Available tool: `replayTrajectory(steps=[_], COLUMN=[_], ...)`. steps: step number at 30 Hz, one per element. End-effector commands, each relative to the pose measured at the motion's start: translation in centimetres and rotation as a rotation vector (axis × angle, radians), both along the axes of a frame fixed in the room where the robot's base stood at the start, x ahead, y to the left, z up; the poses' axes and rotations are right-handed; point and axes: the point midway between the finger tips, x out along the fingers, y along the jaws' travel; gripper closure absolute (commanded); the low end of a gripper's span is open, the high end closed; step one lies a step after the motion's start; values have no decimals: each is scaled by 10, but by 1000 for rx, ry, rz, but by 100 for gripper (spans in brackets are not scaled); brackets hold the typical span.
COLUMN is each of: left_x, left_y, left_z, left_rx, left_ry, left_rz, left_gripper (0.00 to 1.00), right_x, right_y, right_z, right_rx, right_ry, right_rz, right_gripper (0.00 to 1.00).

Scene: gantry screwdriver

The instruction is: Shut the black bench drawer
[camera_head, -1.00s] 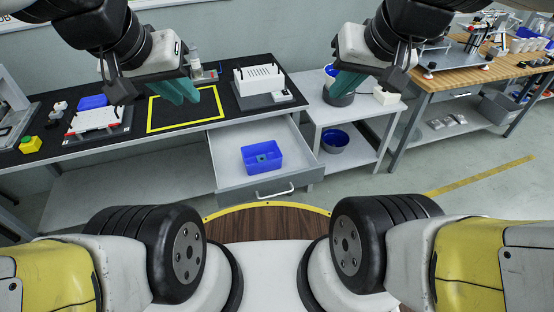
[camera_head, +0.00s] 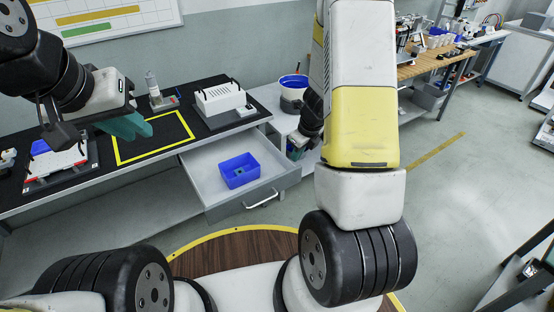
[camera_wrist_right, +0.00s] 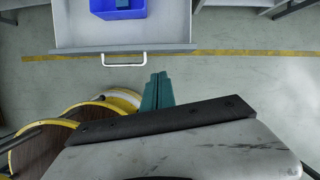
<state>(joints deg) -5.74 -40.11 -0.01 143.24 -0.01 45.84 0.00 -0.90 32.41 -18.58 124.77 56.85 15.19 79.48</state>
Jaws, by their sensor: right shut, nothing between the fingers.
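The bench drawer (camera_head: 208,187) stands pulled out from under the black-topped bench, with its grey front and white handle (camera_head: 262,199) facing me. A blue bin (camera_head: 240,171) lies inside it with a small teal object in it. In the right wrist view, the handle (camera_wrist_right: 124,60) is left of my right gripper (camera_wrist_right: 158,78). That gripper is shut and empty, its teal fingertips pointing at the drawer front, apparently short of it. In the head view the right gripper (camera_head: 298,148) is partly hidden by my arm. My left gripper (camera_head: 140,126) hangs over the bench; its finger gap is unclear.
The bench top (camera_head: 205,140) carries a yellow-outlined square (camera_head: 150,156), a white rack (camera_head: 221,98) and a bottle. A side table with a blue-lined bucket (camera_head: 293,88) stands right of the drawer. The floor in front of the drawer is open.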

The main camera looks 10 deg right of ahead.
Motion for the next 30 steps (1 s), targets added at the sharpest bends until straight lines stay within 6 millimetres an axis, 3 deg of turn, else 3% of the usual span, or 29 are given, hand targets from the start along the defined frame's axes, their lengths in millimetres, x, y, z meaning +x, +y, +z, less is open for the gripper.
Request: replayTrajectory(steps=[1, 3, 8, 30], left_x=[0, 0, 0, 0], left_y=[0, 0, 0, 0], left_z=[0, 0, 0, 0], left_rx=[0, 0, 0, 0], left_ry=[0, 0, 0, 0], left_rz=[0, 0, 0, 0], left_gripper=[80, 80, 80, 80], right_x=[-2, -4, -5, 20], right_y=[-8, -15, -22, -10], right_z=[-16, -30, -44, -138], right_rx=[-3, -6, -9, -7], right_ry=[29, 51, 69, 65], right_rz=[-69, -142, -206, -197], right_gripper=[100, 100, 100, 100])
